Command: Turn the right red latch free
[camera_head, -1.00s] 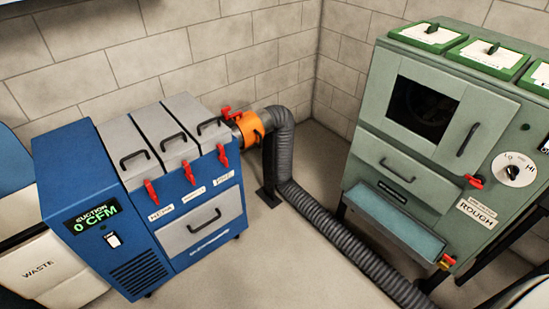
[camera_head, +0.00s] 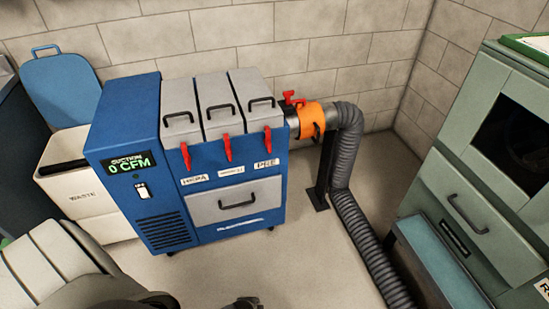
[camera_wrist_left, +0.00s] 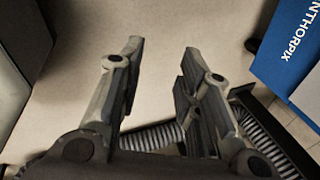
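The blue suction unit (camera_head: 182,216) stands against the wall in the head view. Its three red latches hang on the front edge under grey lids: the left latch (camera_head: 186,157), the middle latch (camera_head: 228,148) and the right latch (camera_head: 268,141), above the PRE label. All three point down. My left gripper (camera_wrist_left: 160,60) is open and empty in the left wrist view, over bare floor, with its fingers apart. A dark gripper part at the bottom of the head view is too cut off to read. My right gripper is not in view.
An orange collar (camera_head: 311,120) with a red lever joins a grey hose (camera_head: 352,195) right of the unit. A green cabinet (camera_head: 480,180) stands at right. A white waste bin (camera_head: 75,190) stands at left. Floor before the unit is clear.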

